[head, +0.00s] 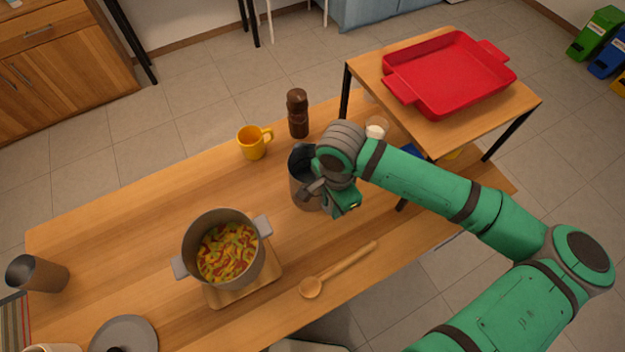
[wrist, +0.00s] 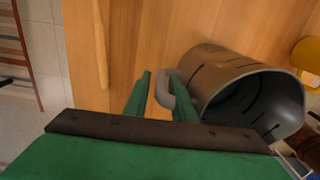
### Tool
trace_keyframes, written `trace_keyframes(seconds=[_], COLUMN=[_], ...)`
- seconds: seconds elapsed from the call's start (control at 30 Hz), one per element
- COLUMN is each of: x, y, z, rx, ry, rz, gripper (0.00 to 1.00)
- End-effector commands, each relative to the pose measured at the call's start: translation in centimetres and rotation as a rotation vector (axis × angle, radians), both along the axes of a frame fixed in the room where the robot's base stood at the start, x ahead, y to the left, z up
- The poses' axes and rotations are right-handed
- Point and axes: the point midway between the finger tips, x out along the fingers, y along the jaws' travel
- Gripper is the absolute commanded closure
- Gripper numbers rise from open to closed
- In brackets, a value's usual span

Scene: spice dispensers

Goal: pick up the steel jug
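The steel jug (head: 303,193) stands on the wooden table in the head view, partly covered by my gripper. In the wrist view the jug (wrist: 232,88) shows with its dark open mouth toward the lower right and its grey handle (wrist: 164,92) toward the fingers. My gripper (wrist: 160,88) is open, its two green fingers apart. The handle lies between the fingertips, close to the right finger; whether they touch is unclear. In the head view my gripper (head: 318,189) is at the jug's right side.
On the table (head: 130,210) are a yellow mug (head: 252,143), a brown grinder (head: 297,114), a glass (head: 376,128), a pot of food (head: 190,237) on a board and a wooden spoon (head: 338,271). A red tray (head: 450,72) sits on a raised shelf at the right.

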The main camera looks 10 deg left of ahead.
Motion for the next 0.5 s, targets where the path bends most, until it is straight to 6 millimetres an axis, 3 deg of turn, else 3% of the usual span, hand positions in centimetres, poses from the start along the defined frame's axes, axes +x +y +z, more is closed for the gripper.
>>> trace_keyframes(seconds=[0.2, 0.5], x=[-0.1, -0.1], y=[0.2, 0.1], z=[-2.3, -2.8], rx=[0.002, 0.0], ry=[0.001, 0.0], rz=[-0.002, -0.003], gripper=[0.77, 0.77])
